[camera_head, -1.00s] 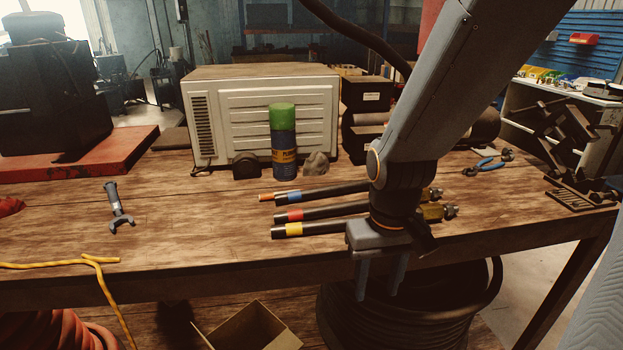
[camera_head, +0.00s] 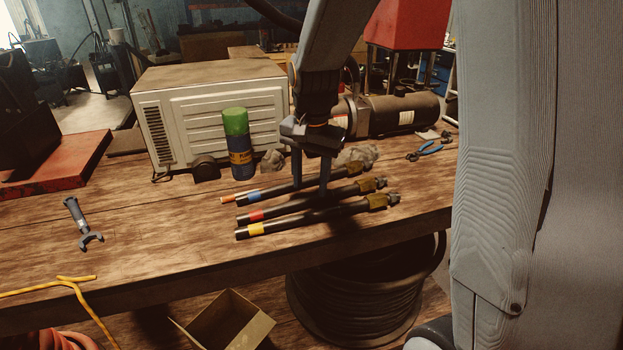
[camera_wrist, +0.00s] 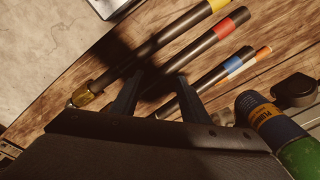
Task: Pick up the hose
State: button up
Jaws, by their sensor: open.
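Three short black hoses with brass end fittings lie side by side on the wooden workbench. The blue-banded hose (camera_head: 272,191) is at the back, the red-banded hose (camera_head: 280,210) in the middle and the yellow-banded hose (camera_head: 300,222) in front. My gripper (camera_head: 309,190) is open and points down over the rear and middle hoses, with nothing held. In the wrist view its two fingers (camera_wrist: 160,76) stand apart, with the red-banded hose (camera_wrist: 212,42) running toward the gap between them. The blue-banded hose (camera_wrist: 215,76) is partly hidden by one finger. I cannot tell whether the fingertips reach hose height.
A spray can with green cap (camera_head: 238,145) and a white metal unit (camera_head: 215,110) stand behind the hoses. Blue pliers (camera_head: 430,150) lie right, a grey wrench tool (camera_head: 82,222) left. An open cardboard box (camera_head: 225,322) and a coiled hose reel (camera_head: 365,285) are below the bench.

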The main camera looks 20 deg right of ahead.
jog(key=w+m, duration=0.2)
jog(key=w, duration=0.1)
jog(key=w+r+m, duration=0.1)
jog(key=w+m, duration=0.2)
jog(key=w+r+m+g, duration=0.1)
jog(key=w+m, duration=0.1)
jog(key=w, duration=0.2)
jog(key=shift+d+r+m, duration=0.15)
jog(key=shift+r+m, duration=0.1)
jog(key=shift+m, duration=0.15)
jog(key=shift+w+f+p, duration=0.2)
jog(key=shift+f+p, duration=0.25)
jog(key=shift+f, duration=0.05)
jog(key=f+p, duration=0.1)
jog(key=f, duration=0.1)
jog(key=f+p, duration=0.1)
jog(key=f, duration=0.2)
jog(key=shift+s+d+f+p, duration=0.2)
jog(key=shift+f+p, duration=0.05)
jog(key=shift+p, duration=0.15)
jog(key=shift+f, duration=0.55)
grip_shut()
